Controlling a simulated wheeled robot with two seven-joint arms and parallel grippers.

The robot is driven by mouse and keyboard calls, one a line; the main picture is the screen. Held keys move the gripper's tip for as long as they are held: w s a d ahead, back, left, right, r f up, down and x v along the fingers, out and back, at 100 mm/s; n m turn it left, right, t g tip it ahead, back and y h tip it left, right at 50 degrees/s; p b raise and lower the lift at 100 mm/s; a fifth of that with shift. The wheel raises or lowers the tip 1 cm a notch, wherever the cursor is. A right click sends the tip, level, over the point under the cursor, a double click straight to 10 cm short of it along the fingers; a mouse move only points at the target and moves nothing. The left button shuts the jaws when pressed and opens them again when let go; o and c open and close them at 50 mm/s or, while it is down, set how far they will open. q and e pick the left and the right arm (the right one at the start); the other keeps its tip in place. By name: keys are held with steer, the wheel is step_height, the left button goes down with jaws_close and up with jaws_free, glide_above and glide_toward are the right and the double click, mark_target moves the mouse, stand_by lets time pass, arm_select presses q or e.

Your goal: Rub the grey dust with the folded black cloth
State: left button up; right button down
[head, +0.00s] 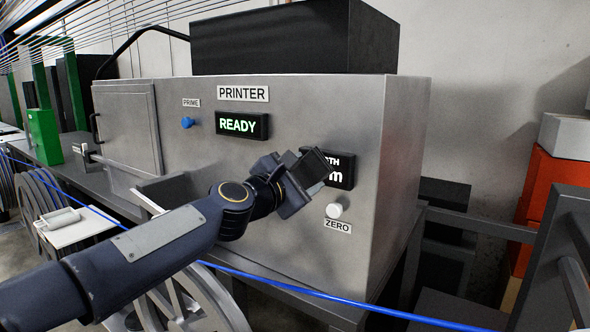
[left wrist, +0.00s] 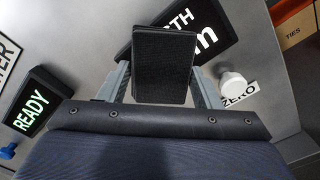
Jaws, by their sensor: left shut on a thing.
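My left gripper (head: 298,184) is in front of the printer's front panel, shut on the folded black cloth (head: 312,167). In the left wrist view the cloth (left wrist: 165,68) is a flat dark block between the two fingers. In the left wrist view the cloth also covers the middle of this display (left wrist: 208,25). I cannot tell whether the cloth touches it. I cannot make out any grey dust; the cloth and gripper hide part of the panel. My right gripper is not in view.
The grey printer (head: 270,105) has a green "READY" display (head: 242,125), a blue PRIME button (head: 187,122) and a white ZERO knob (head: 334,211) close below the gripper. A blue cable (head: 300,290) runs across in front, low down. Orange boxes (head: 553,185) stand at right.

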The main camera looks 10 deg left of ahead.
arm_select(q)
steer(key=shift+s+d, duration=0.25)
steer(key=shift+d, duration=0.5)
steer(key=shift+w+a, duration=0.35)
steer(key=shift+a, duration=0.55)
steer(key=shift+w+a+b, duration=0.2)
steer(key=shift+a+b, duration=0.1)
steer(key=shift+a, duration=0.2)
steer(key=shift+w+a+b, duration=0.15)
steer(key=shift+a+b, duration=0.1)
steer(key=shift+a, duration=0.25)
steer(key=shift+s, duration=0.1)
steer(key=v, duration=0.4)
steer(key=shift+b+v, duration=0.3)
steer(key=shift+v, duration=0.65)
